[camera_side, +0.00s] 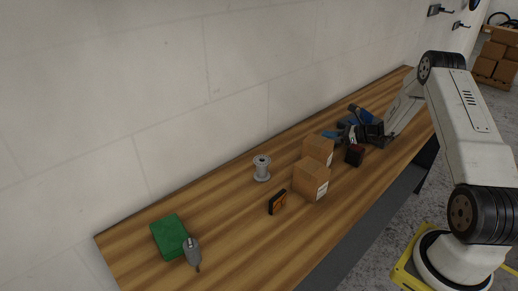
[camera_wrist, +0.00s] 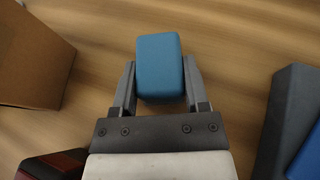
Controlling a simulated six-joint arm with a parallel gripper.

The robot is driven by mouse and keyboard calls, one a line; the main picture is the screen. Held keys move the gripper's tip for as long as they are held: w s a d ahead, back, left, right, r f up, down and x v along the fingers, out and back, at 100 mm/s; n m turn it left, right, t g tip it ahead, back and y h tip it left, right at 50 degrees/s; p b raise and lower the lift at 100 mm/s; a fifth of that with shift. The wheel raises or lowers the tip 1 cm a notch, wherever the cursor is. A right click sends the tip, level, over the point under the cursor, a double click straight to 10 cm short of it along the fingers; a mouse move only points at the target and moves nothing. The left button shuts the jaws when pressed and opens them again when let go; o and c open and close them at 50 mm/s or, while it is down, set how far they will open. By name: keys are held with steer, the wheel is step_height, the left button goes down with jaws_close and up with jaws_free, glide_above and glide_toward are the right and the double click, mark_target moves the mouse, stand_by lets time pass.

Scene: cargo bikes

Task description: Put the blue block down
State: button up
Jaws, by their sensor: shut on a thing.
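The blue block (camera_wrist: 160,66) is between the two grey fingers of my gripper (camera_wrist: 159,82) in the wrist view, with wood grain showing beyond it. My gripper is shut on the block, one finger against each side. In the side view my gripper (camera_side: 343,136) is low over the far part of the bench, just right of the cardboard boxes. There the block shows only as a small blue patch (camera_side: 329,135) at the fingertips. I cannot tell whether it touches the bench top.
Two cardboard boxes (camera_side: 311,179) stand left of my gripper on the wooden bench (camera_side: 235,235). A dark red and black item (camera_side: 355,155) and a blue and black object (camera_side: 362,115) are close by. A grey spool (camera_side: 261,168) stands farther left.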

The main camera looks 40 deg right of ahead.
steer(key=o, duration=1.2)
steer(key=shift+o, duration=0.2)
steer(key=shift+r, duration=0.15)
steer(key=shift+v, duration=3.75)
